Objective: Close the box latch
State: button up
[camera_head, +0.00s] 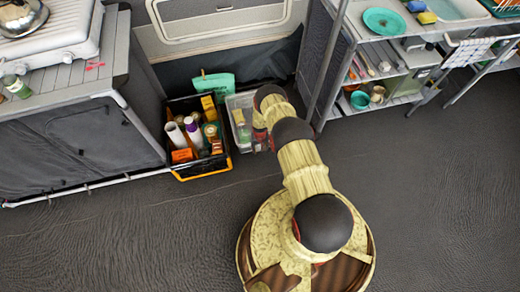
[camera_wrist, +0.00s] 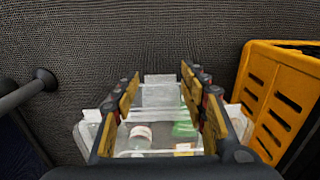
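The clear plastic box (camera_head: 233,103) stands on the floor by the back wall, just right of the black and yellow crate. My arm and gripper hide much of its right side in the head view. The box (camera_wrist: 105,140) is below my gripper in the wrist view, with a white round item and a green item inside. A pale latch tab (camera_wrist: 158,79) stands at its far side, seen between my fingertips; smaller tabs show at left and right. My gripper (camera_wrist: 159,76) is open, its fingers apart over the box. I cannot tell whether they touch the tab.
The crate (camera_head: 203,172) of bottles and cartons stands left of the box; its yellow wall (camera_wrist: 275,95) is close on the right in the wrist view. A shelf unit (camera_head: 345,84) stands to the right. A dark post (camera_wrist: 28,92) is at left. The front floor is clear.

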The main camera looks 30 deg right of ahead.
aim_at(259, 149)
jog(key=c, duration=0.8)
jog(key=shift+f+t, duration=0.15)
jog(key=shift+t, duration=0.25)
jog(key=shift+p, duration=0.45)
jog(key=t+p, duration=0.2)
jog(key=p, duration=0.1)
jog(key=shift+f+h+p, duration=0.25)
jog(key=shift+h+p, duration=0.05)
jog(key=shift+h, duration=0.1)
jog(key=f+t, duration=0.1)
jog(key=f+t+b, duration=0.1)
jog(key=t, duration=0.1)
jog(key=shift+w+d+h+b, duration=0.1)
jog(key=shift+w+h+b, duration=0.1)
jog(key=shift+h+b, duration=0.15)
jog(key=shift+w+f+t+h+b, duration=0.2)
jog(key=shift+f+t+h+b, duration=0.15)
jog(key=shift+t+b, duration=0.5)
jog(key=shift+o, duration=0.2)
jog(key=shift+w+d+t+b, duration=0.1)
jog(key=shift+w+t+b, duration=0.1)
jog(key=shift+t+b, duration=0.4)
jog(key=shift+c, duration=0.2)
